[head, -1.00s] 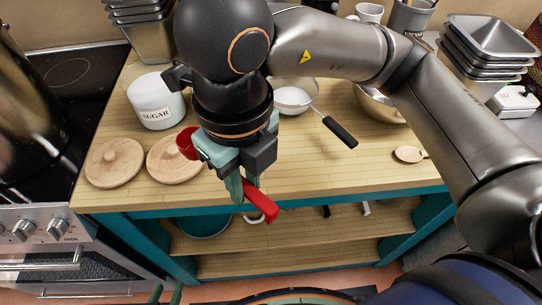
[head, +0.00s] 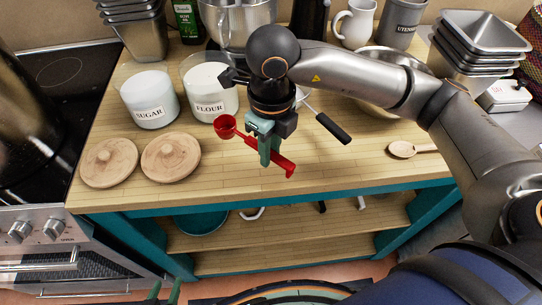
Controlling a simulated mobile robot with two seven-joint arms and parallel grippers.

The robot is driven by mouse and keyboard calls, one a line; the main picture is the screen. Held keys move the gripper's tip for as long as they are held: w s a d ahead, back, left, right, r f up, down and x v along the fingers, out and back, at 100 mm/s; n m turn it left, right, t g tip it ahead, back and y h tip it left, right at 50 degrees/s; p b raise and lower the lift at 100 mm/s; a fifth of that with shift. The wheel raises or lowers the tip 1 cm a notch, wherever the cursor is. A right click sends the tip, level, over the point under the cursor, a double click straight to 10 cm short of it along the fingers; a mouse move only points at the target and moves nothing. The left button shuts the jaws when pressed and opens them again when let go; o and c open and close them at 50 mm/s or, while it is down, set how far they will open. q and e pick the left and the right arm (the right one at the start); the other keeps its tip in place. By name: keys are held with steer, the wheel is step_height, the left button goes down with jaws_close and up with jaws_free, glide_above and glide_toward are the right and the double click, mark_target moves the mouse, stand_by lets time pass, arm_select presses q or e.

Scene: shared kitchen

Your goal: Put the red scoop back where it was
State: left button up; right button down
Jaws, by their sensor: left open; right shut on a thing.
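The red scoop (head: 225,126) is in the head view, its bowl on the left and its handle slanting down to the right. My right gripper (head: 266,157) points down and is shut on the scoop's handle, holding it over the wooden counter. The bowl is just below the flour jar (head: 208,108) in the picture. The sugar jar (head: 149,115) stands left of the flour jar, and both are uncovered. My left gripper (head: 166,294) shows only as two parted teal fingertips at the bottom edge. It is open, apart from the counter things.
Two round wooden lids (head: 108,172) (head: 171,168) lie on the counter's front left. A black-handled sieve (head: 333,128) lies partly behind my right gripper. A wooden spoon (head: 402,149) lies at the right. The front middle of the counter (head: 340,172) is clear.

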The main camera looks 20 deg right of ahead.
mark_target(271, 171)
steer(key=f, duration=0.3)
steer(key=shift+w+d+f+p, duration=0.15)
steer(key=shift+w+d+p, duration=0.1)
steer(key=shift+p, duration=0.15)
steer(key=shift+f, duration=0.35)
steer(key=shift+f, duration=0.15)
steer(key=c, duration=0.8)
jaws_free()
steer(key=shift+o, duration=0.2)
step_height(271, 171, up, 12)
steer(key=shift+s+r+b, duration=0.1)
steer(key=shift+r+b, duration=0.1)
steer(key=shift+b, duration=0.1)
